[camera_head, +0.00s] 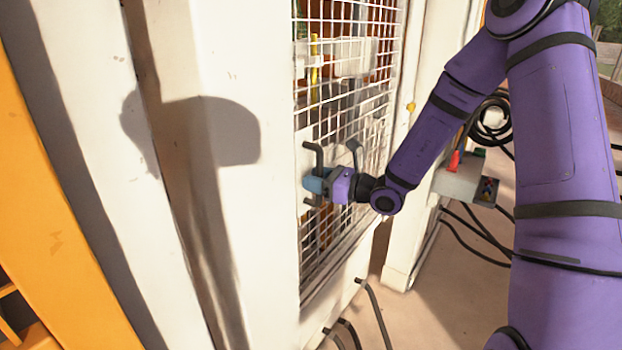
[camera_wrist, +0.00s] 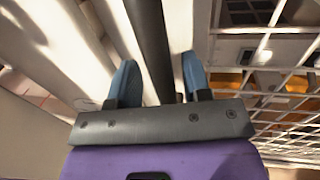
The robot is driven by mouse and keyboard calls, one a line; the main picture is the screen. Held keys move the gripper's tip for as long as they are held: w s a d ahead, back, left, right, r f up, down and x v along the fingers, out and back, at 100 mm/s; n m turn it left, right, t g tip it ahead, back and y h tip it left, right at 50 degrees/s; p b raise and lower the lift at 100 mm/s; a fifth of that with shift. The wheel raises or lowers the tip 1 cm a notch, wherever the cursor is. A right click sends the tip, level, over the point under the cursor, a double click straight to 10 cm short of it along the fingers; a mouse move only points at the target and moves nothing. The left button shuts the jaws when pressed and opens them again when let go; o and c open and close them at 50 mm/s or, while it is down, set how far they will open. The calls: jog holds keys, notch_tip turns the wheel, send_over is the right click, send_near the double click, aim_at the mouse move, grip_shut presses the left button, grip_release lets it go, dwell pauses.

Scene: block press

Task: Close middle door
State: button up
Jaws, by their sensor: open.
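The white-framed door with a wire mesh panel (camera_head: 330,95) stands in the middle of the head view, seen at a steep angle. I cannot tell how far it is open. A dark bar handle (camera_head: 318,152) is on its left side. My gripper (camera_head: 309,185) is at the handle, with its blue fingertips pointing left. In the wrist view, the dark handle bar (camera_wrist: 149,45) runs between the two blue fingers of my gripper (camera_wrist: 158,80). The fingers are apart, with gaps showing on both sides of the bar.
A white post (camera_head: 240,60) stands left of the door, and an orange panel (camera_head: 45,210) is at far left. Right of the door are a grey control box (camera_head: 468,180), a coiled black cable (camera_head: 490,122) and cables across the floor (camera_head: 450,285).

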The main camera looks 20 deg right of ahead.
jog(key=v, duration=0.9)
jog(key=shift+s, duration=0.15)
jog(key=shift+d, duration=0.1)
jog(key=s+a+r+n+g+h, duration=0.2)
jog(key=s+a+r+n+g, duration=0.2)
jog(key=s+n+g, duration=0.3)
jog(key=s+a+r+n+g+h, duration=0.2)
jog(key=s+a+r+n+g, duration=0.2)
jog(key=s+n, duration=0.5)
jog(key=s+d+r+n+t+h, duration=0.4)
jog(key=s+d+r+n+h, duration=0.5)
jog(key=s+d+n, duration=0.1)
jog(key=shift+s+r+t+h, duration=0.3)
jog(key=shift+s, duration=0.6)
dwell(0.9)
